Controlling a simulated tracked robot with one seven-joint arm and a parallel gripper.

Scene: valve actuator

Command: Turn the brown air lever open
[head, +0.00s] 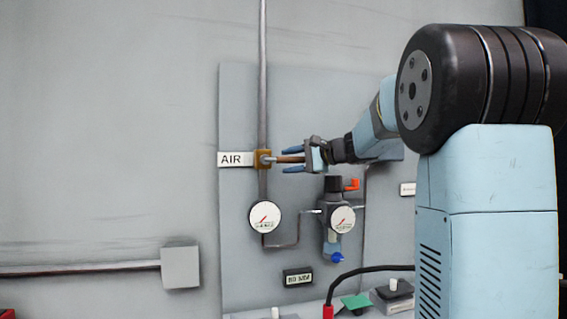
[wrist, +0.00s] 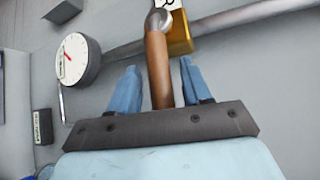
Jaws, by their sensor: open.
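The brown air lever (head: 288,159) sticks out to the right from a brass valve (head: 263,159) on the vertical pipe, beside the AIR label (head: 234,159). In the wrist view the lever (wrist: 158,65) runs from the brass valve (wrist: 180,35) down between the two blue fingers. My gripper (head: 290,160) is open, with one finger above and one below the lever. In the wrist view my gripper (wrist: 158,78) shows gaps on both sides of the lever. The lever's outer end is hidden behind the gripper's dark palm plate.
Below the valve are a round gauge (head: 265,216) and a regulator with a second gauge (head: 341,219) and an orange handle (head: 352,184). The round gauge also shows in the wrist view (wrist: 77,61). A grey box (head: 180,267) ends a pipe at left.

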